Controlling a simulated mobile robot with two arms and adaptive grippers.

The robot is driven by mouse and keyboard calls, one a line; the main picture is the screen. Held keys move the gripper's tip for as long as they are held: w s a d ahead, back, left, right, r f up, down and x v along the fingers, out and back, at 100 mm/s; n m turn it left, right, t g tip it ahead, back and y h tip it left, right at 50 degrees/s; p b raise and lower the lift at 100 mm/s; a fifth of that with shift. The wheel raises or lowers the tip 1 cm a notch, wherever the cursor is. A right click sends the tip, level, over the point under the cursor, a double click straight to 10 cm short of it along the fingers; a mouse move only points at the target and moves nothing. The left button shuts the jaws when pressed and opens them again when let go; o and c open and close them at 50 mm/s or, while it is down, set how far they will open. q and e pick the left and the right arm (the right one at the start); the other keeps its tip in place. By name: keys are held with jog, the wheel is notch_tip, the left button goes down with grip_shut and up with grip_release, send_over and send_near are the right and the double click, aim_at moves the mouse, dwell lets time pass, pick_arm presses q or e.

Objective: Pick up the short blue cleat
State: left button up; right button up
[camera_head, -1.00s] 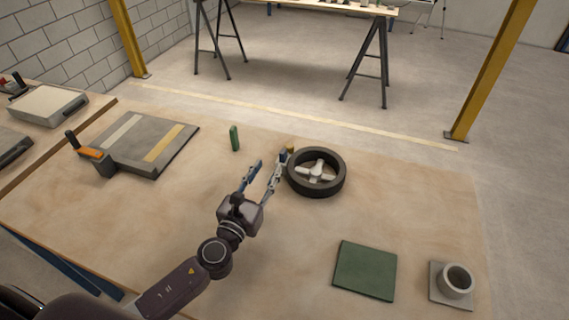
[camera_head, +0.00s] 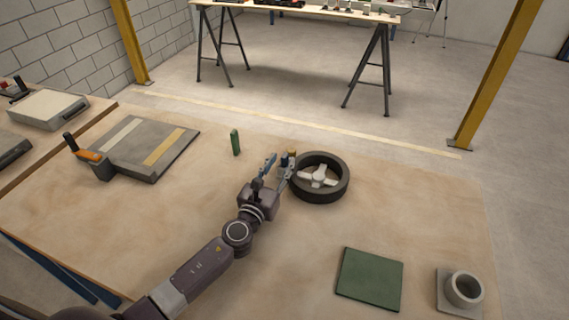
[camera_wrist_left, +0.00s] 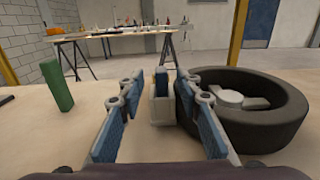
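The short blue cleat (camera_head: 284,161) stands upright beside the left edge of the black wheel. In the left wrist view the left gripper (camera_wrist_left: 160,88) has one fingertip on each side of the cleat, with a gap at least on the left. My right gripper is not in view.
The black wheel (camera_head: 343,183) is close to the right finger. A taller green piece (camera_head: 235,142) stands to the left.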

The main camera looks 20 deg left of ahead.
aim_at(283, 162)
pick_arm(q)
jog(key=w, duration=0.3)
jog(key=shift+w+d+f, duration=0.2)
jog(key=shift+w, duration=0.15)
jog(key=shift+s, duration=0.1)
grip_shut()
